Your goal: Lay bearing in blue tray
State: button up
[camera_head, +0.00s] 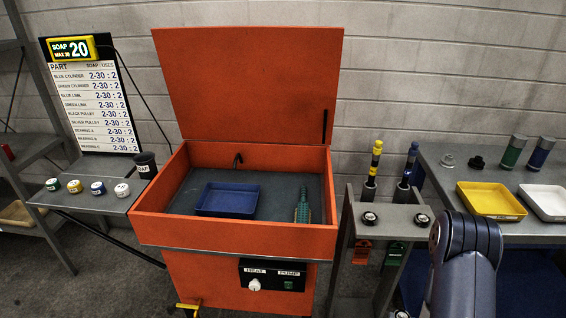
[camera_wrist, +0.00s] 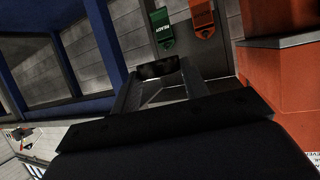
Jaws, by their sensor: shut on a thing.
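The blue tray (camera_head: 228,213) lies inside the orange washer tub, left of its middle, and looks empty. My gripper (camera_wrist: 160,76) shows in the wrist view, its two fingers shut on a small dark piece (camera_wrist: 160,69). The piece looks like the bearing, but the picture is too dark to read its shape. The gripper is in front of the stand with the hanging tags, apart from the tray. In the head view only my arm shows at the lower right; the gripper and held piece are out of sight.
The orange washer (camera_head: 230,232) has its lid raised, with a green brush-like thing (camera_head: 302,207) inside at right. A narrow stand (camera_head: 393,222) with two upright cylinder stacks is right of it. A yellow tray (camera_head: 490,200) and a white tray (camera_head: 548,203) sit on the right table.

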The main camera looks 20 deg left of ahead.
aim_at(243, 206)
jog(key=k+j, duration=0.1)
jog(key=j, duration=0.3)
jog(key=k+j, duration=0.1)
jog(key=j, duration=0.7)
jog(key=k+j, duration=0.15)
jog(key=j, duration=0.25)
jog(key=k+j, duration=0.1)
jog(key=j, duration=0.3)
